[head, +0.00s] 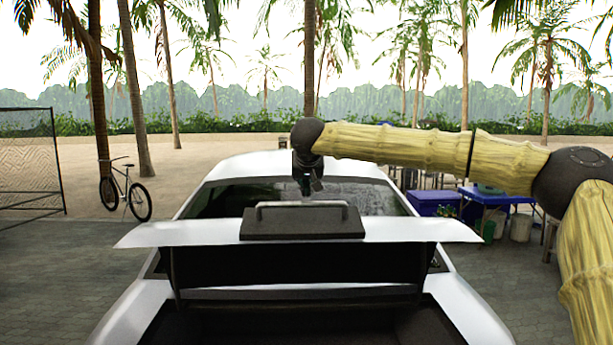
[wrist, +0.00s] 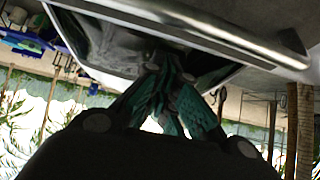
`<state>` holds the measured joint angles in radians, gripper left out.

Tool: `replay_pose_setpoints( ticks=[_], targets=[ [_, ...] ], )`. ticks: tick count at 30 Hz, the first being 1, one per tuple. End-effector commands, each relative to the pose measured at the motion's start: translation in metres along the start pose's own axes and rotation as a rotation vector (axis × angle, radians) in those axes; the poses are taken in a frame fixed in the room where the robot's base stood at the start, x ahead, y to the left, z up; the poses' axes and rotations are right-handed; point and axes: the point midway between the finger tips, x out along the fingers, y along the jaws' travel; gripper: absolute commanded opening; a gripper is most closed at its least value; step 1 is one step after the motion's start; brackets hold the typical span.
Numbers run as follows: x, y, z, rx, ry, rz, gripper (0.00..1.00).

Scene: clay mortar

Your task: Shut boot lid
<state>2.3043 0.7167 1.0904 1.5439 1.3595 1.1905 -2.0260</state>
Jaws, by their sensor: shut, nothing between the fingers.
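The boot lid (head: 400,231) of the white car is raised, its wide white edge facing me above the dark open boot (head: 300,322). A dark plate with a metal handle bar (head: 302,205) sits on the lid's middle. My gripper (head: 309,190) is just behind the handle, pointing down, partly hidden by the plate and bar. In the wrist view, my gripper (wrist: 165,75) has its green-black fingers together and empty. The handle bar (wrist: 220,38) crosses the top of that view, apart from the fingertips. Whether the gripper touches the lid cannot be told.
The car roof (head: 290,163) and rear window lie beyond the lid. A bicycle (head: 126,190) and a mesh frame (head: 30,160) stand at left. A blue table (head: 495,199) and a blue box (head: 432,203) are at right. Paving beside the car is clear.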

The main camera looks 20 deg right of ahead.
Motion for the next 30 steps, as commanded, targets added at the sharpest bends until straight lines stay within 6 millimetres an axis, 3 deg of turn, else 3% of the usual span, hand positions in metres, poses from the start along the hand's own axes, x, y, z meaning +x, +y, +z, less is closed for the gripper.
replay_pose_setpoints(
  ticks=[9,23,30],
  targets=[
    [-0.008,0.001,0.02,0.001,0.0,0.001,0.0],
    [-0.008,0.0,0.023,0.0,0.001,0.0,0.0],
    [-0.009,-0.015,0.038,-0.013,0.025,-0.012,0.0]
  ],
)
